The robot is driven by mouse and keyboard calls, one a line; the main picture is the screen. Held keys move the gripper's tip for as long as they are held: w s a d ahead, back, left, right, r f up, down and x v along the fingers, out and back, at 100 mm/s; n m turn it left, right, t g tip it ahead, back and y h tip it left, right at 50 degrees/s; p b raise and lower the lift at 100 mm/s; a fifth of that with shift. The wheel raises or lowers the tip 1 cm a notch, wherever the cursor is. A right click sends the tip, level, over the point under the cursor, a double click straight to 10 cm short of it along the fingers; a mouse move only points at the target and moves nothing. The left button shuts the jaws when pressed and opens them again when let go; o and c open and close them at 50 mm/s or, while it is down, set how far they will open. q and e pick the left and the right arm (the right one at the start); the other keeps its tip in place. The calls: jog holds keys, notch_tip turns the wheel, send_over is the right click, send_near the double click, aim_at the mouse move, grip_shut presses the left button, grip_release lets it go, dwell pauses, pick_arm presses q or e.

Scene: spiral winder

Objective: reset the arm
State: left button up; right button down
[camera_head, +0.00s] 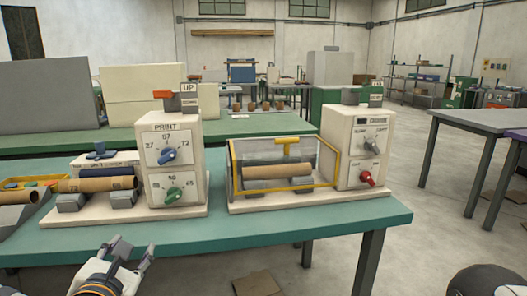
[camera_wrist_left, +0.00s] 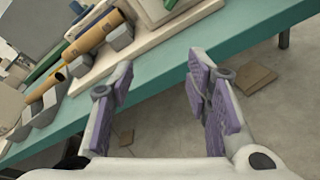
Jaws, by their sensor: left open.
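My left gripper (camera_head: 131,248) is low at the left in the head view, in front of the near edge of the green-topped bench (camera_head: 290,233). In the left wrist view its two purple-padded fingers (camera_wrist_left: 160,72) are spread wide with nothing between them. The bench edge and the floor show beyond them. My right gripper is not in view; a dark rounded part, which I cannot identify, shows at the bottom right corner of the head view.
On the bench stand a white machine with a PRINT dial (camera_head: 172,155) and a winder with a yellow-framed guard (camera_head: 285,168) over a brown tube. Another brown tube (camera_head: 95,184) rests at the left. A grey table (camera_head: 480,122) stands right; open floor lies between.

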pick_arm(q)
jog(key=s+d+f+m+g+h, duration=0.45)
jog(key=d+f+m, duration=0.25)
jog(key=f+m, duration=0.4)
jog(key=s+d+f+m+g+h+p, duration=0.1)
jog(key=s+d+f+m+g, duration=0.1)
jog(key=s+f+m, duration=0.4)
jog(key=s+d+f+m+g+h, duration=0.1)
jog(key=s+d+f+m+g, duration=0.15)
jog(key=s+f, duration=0.4)
jog(key=s+a+m+g+y, duration=0.1)
jog(key=s+a+m+g, duration=0.1)
jog(key=s, duration=0.5)
jog(key=s+a+f+m+g, duration=0.1)
jog(key=s+a+m+g, duration=0.1)
jog(key=s+m, duration=0.4)
jog(key=s+a+f+m+g+y+p, duration=0.1)
jog(key=s+m+g, duration=0.3)
jog(key=s, duration=0.6)
jog(key=shift+s+a+f+m+g+y, duration=0.15)
jog(key=shift+a+f+m+g+y, duration=0.15)
jog(key=shift+a, duration=0.55)
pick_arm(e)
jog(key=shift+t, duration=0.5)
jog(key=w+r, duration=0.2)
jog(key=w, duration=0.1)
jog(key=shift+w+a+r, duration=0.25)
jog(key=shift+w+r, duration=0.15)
